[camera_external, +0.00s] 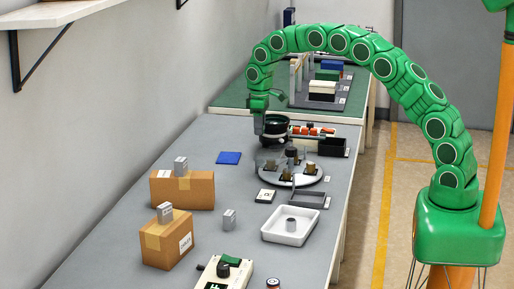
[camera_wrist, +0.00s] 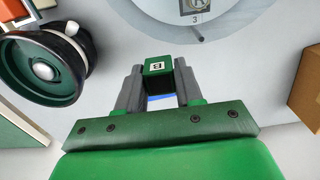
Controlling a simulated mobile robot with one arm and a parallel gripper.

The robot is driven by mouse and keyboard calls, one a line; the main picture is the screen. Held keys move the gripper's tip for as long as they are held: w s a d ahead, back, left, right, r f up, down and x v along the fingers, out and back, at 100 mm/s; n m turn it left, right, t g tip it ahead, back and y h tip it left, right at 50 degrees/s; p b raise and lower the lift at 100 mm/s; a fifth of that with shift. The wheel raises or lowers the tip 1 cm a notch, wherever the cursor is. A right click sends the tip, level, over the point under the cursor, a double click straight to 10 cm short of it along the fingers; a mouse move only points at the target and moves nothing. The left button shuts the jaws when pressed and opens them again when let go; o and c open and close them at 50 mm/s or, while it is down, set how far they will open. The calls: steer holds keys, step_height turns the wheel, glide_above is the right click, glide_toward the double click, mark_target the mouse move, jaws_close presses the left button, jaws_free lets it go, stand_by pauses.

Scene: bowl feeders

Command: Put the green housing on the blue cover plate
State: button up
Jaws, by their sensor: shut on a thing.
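My gripper (camera_wrist: 158,70) is shut on the green housing (camera_wrist: 158,66), a small green block with a white label marked with a dark character. The housing sits between the two grey fingers at their tips in the wrist view. In the external view my gripper (camera_external: 259,126) hangs above the table beside the black bowl; the housing cannot be made out there. The blue cover plate (camera_external: 229,158) lies flat on the grey table, to the left of and nearer the camera than my gripper. In the wrist view a blue sliver shows below the housing, between the fingers, probably the plate.
A black bowl feeder (camera_wrist: 42,68) stands close by my gripper. A round grey turntable (camera_external: 291,172) with several parts is to the right of the plate. Cardboard boxes (camera_external: 182,190), a white tray (camera_external: 290,226) and a control box (camera_external: 226,272) stand nearer. Table around the plate is clear.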

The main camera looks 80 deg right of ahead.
steer(key=w+d+f, duration=0.2)
steer(key=w+f, duration=0.1)
steer(key=w, duration=0.2)
glide_above(237, 158)
steer(key=shift+s+a+f, duration=0.1)
steer(key=shift+s+f, duration=0.05)
steer(key=shift+f, duration=2.35)
steer(key=shift+w+f, duration=0.15)
steer(key=shift+w, duration=0.05)
steer(key=shift+f, duration=1.6)
steer(key=shift+f, duration=0.15)
steer(key=o, duration=1)
